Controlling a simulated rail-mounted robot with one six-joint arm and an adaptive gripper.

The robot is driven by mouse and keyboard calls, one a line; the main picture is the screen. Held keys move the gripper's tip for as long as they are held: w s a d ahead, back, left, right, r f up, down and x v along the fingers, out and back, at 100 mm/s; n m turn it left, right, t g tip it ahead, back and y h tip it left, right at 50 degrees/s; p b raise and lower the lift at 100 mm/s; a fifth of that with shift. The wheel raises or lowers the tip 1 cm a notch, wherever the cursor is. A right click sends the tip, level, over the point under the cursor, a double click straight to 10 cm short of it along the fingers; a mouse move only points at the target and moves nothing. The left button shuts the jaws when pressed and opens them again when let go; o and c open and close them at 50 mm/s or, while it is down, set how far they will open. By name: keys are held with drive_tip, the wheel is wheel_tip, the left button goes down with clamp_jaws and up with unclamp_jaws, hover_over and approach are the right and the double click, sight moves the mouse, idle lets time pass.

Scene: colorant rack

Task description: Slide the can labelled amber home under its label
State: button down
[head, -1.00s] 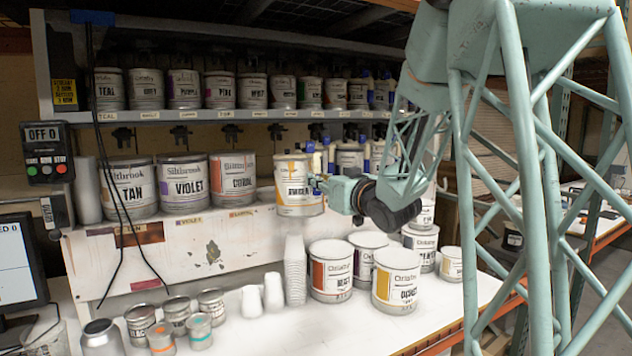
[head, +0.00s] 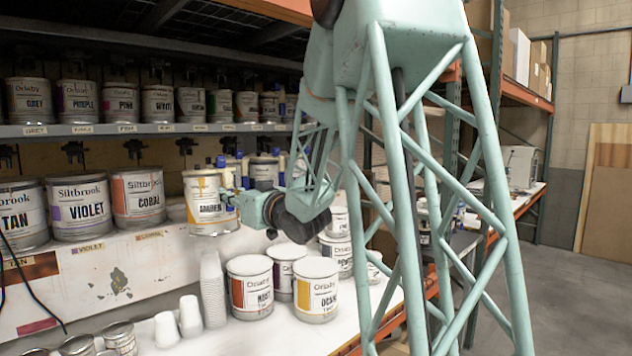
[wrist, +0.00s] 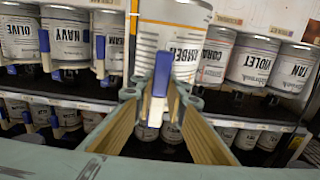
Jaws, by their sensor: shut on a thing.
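The amber can (head: 203,212), white with a yellow-orange band, is upright at the lower shelf's front edge, right of the coral can (head: 137,200). In the wrist view, which is upside down, the amber can (wrist: 172,38) is straight ahead. My gripper (head: 230,203) is at the can's right side in the head view. In the wrist view my gripper (wrist: 157,95) is shut on the amber can's white and blue spout-like part (wrist: 157,84). I cannot tell whether the can's base touches the shelf. Its own shelf label is not visible.
The violet can (head: 79,207) and tan can stand further left on the lower shelf (head: 110,262). The navy can (wrist: 66,40) is on the amber can's other side. Several cans and stacked cups (head: 212,290) stand on the white counter below.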

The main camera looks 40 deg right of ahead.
drive_tip(key=shift+a+r, duration=0.15)
drive_tip(key=shift+r, duration=0.2)
